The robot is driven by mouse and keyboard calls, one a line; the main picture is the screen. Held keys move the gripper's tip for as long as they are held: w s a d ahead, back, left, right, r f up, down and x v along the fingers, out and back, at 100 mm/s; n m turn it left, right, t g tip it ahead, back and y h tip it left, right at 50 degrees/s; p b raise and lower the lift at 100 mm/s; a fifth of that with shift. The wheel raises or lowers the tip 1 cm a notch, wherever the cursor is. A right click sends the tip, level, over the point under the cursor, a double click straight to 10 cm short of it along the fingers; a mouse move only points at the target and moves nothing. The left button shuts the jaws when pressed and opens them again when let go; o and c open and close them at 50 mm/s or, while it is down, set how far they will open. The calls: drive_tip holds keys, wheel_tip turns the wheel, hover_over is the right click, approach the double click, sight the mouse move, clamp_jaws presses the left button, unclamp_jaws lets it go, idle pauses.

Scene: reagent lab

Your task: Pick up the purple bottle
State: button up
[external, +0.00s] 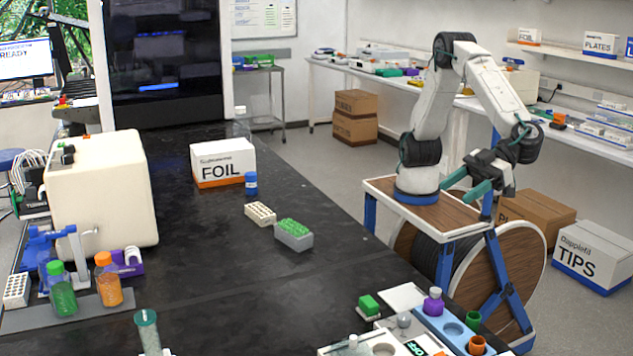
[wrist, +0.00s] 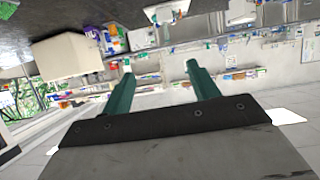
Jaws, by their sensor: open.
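In the wrist view the open fingers (wrist: 159,66) point across the room, and I cannot make out the purple bottle there.
Orange and green containers (external: 475,332) stand beside the bottle on its right. A foil box (external: 223,162) and a grey rack with green tops (external: 293,235) sit farther back. The bench middle is mostly clear.

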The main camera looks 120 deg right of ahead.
approach(429, 302)
drive_tip(key=shift+w+d+f, duration=0.2)
drive_tip(key=shift+w+f, duration=0.95)
drive_tip(key=shift+f, duration=0.05)
drive_tip(key=x, duration=0.7)
drive_tip(key=shift+w+a+r, duration=0.1)
drive_tip(key=shift+w+a, duration=0.1)
drive_tip(key=shift+w, duration=0.1)
drive_tip(key=c, duration=1.1)
